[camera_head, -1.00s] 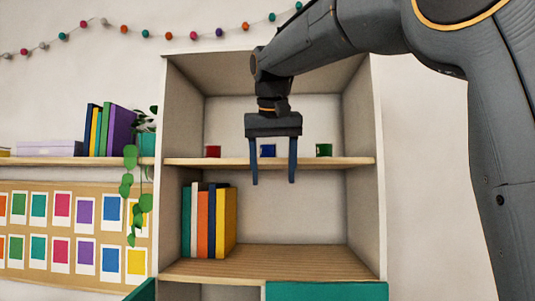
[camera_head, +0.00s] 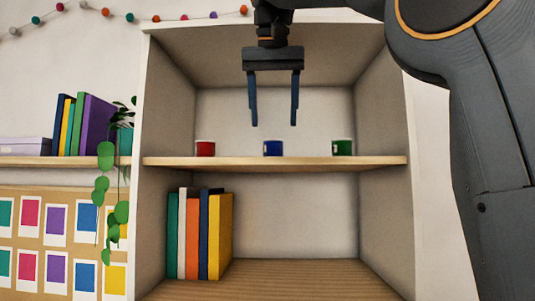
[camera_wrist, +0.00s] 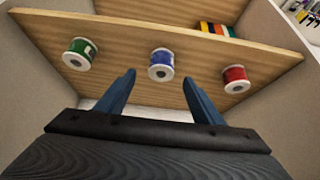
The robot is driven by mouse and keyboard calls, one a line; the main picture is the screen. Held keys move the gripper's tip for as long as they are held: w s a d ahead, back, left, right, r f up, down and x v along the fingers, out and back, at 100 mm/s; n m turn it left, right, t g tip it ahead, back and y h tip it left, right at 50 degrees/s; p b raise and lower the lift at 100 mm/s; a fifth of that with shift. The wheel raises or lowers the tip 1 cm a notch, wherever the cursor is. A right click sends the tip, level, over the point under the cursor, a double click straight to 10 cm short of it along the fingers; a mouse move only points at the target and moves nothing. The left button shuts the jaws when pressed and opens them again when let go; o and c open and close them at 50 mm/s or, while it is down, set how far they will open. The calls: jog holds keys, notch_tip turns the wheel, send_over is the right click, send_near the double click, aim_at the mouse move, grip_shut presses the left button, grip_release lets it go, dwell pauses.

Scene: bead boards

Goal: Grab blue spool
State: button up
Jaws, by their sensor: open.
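The blue spool (camera_head: 273,148) stands on the upper shelf board between the red spool (camera_head: 205,148) and the green spool (camera_head: 342,147). My gripper (camera_head: 274,124) is open and empty, its fingers pointing down, above and apart from the blue spool in the head view. In the wrist view the blue spool (camera_wrist: 161,65) shows beyond the gap between the fingertips (camera_wrist: 159,76). The green spool (camera_wrist: 80,54) is to its left there and the red spool (camera_wrist: 235,79) to its right.
The upper shelf board (camera_head: 310,163) spans the cabinet, with a side wall (camera_head: 380,110) at the right. Several books (camera_head: 200,235) stand on the lower shelf at left. A trailing plant (camera_head: 103,190) hangs left of the cabinet. The board between spools is clear.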

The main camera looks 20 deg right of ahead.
aim_at(273, 141)
jog(key=shift+w+d+f, duration=0.15)
jog(key=shift+w+f, duration=0.25)
jog(key=shift+w, duration=0.15)
jog(key=shift+p+x, duration=1.05)
jog(key=shift+x, duration=2.2)
jog(key=c, duration=1.2)
jog(key=shift+o, duration=0.2)
jog(key=shift+r, duration=0.15)
